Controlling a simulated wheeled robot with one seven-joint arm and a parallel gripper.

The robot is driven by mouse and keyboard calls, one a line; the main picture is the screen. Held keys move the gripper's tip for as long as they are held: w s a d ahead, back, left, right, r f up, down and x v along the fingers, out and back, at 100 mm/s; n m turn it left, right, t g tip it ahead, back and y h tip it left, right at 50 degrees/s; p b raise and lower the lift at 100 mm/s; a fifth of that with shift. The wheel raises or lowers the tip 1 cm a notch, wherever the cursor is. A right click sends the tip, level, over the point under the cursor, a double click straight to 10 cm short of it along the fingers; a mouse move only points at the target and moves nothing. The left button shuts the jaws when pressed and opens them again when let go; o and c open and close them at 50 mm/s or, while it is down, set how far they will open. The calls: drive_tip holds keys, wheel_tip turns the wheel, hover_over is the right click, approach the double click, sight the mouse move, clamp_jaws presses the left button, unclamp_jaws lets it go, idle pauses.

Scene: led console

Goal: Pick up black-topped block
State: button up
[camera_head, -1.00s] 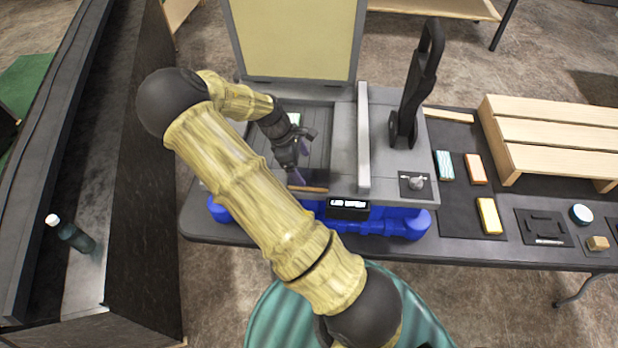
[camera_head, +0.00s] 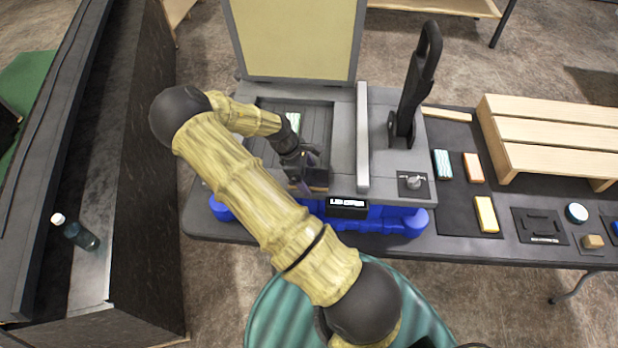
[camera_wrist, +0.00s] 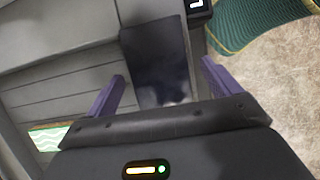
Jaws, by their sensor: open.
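The black-topped block (camera_wrist: 158,55) shows in the wrist view as a dark, glossy rectangle lying between my two purple fingers, with a visible gap on each side. In the head view the block (camera_head: 319,188) is a small piece with a brownish edge at the front of the console's grey tray, mostly hidden by my gripper. My gripper (camera_wrist: 162,72) is open, with its fingers on either side of the block. In the head view my gripper (camera_head: 305,182) is right over the block. Contact cannot be told.
The grey console (camera_head: 385,180) has a blue base, a raised bar (camera_head: 363,140) right of my gripper and a tall black lever (camera_head: 415,90). A green-and-white striped block (camera_head: 293,121) lies in the tray. Yellow (camera_head: 486,214) and orange (camera_head: 473,167) blocks lie at right, near a wooden rack (camera_head: 555,135).

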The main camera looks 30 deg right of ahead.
sight(307, 176)
drive_tip(key=c, duration=1.4)
drive_tip(key=shift+r, duration=0.1)
wheel_tip(307, 176, up, 10)
drive_tip(key=b, duration=0.2)
drive_tip(key=shift+b, duration=0.4)
